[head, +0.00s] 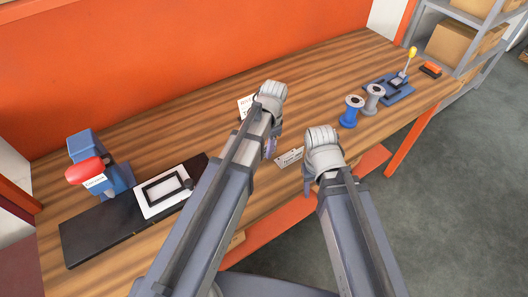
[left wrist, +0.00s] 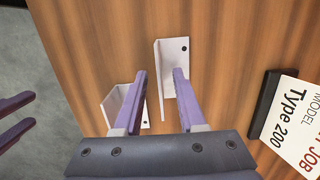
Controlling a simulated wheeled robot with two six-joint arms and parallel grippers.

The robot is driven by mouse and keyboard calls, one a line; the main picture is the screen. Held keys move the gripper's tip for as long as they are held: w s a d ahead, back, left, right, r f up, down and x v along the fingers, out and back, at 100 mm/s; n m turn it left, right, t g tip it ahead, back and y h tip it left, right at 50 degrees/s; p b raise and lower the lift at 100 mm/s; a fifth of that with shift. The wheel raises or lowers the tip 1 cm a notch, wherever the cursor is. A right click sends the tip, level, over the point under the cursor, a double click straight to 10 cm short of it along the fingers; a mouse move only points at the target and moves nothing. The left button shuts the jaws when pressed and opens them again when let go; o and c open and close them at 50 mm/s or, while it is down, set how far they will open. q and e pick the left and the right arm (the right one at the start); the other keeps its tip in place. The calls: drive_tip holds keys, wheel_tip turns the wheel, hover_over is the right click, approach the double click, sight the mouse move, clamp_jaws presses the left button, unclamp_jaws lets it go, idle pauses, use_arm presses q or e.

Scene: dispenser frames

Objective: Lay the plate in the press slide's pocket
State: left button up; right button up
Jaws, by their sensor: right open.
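The press (head: 95,165), blue with a red top, stands at the left end of the bench. Its white slide (head: 150,201) has a black-framed pocket (head: 165,188) with a pale inside. My left gripper (head: 269,148) shows open in the left wrist view (left wrist: 161,72), its purple fingers apart. The upright wall of a white angled piece (left wrist: 160,80) stands between them; contact is not clear. A second white angled piece (left wrist: 121,103) is beside the left finger. I cannot tell which is the plate. My right gripper (head: 308,185) is open; its fingers show at the wrist view's left edge.
A job card (left wrist: 294,120) reading "Type 200" stands in a black holder. Blue (head: 351,112) and grey (head: 375,98) spools and a blue lever device (head: 390,88) stand right.

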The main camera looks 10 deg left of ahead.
use_arm(q)
clamp_jaws()
idle(1.4)
